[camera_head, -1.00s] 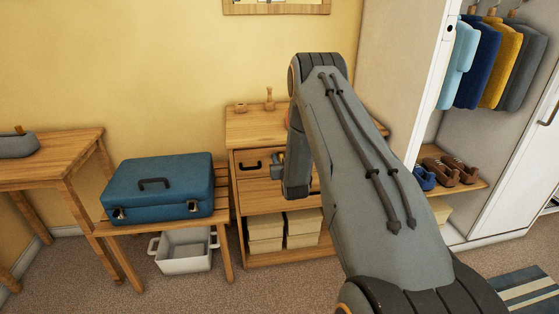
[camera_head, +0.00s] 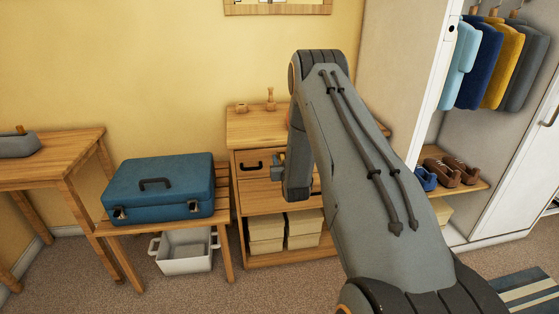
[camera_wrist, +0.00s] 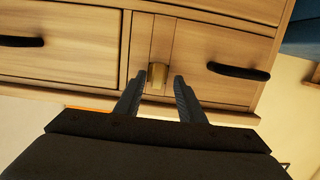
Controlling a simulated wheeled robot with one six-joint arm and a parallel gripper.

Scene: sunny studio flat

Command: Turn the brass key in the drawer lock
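The brass key (camera_wrist: 157,74) stands out from a narrow upright strip between two drawer fronts of the wooden drawer unit (camera_head: 262,124). In the wrist view my gripper (camera_wrist: 158,77) is open, with one finger on each side of the key and a visible gap on both sides. The fingertips reach about level with the key. I cannot tell the depth between fingertips and drawer front. In the head view my gripper (camera_head: 278,166) is at the drawer front, and the key and lock are hidden behind it.
Dark handles sit on the drawers to the right (camera_wrist: 238,71) and left (camera_wrist: 20,41) in the wrist view. A blue case (camera_head: 160,187) lies on a slatted bench left of the drawer unit. An open wardrobe (camera_head: 455,132) stands to the right. Small wooden items (camera_head: 270,99) stand on the unit's top.

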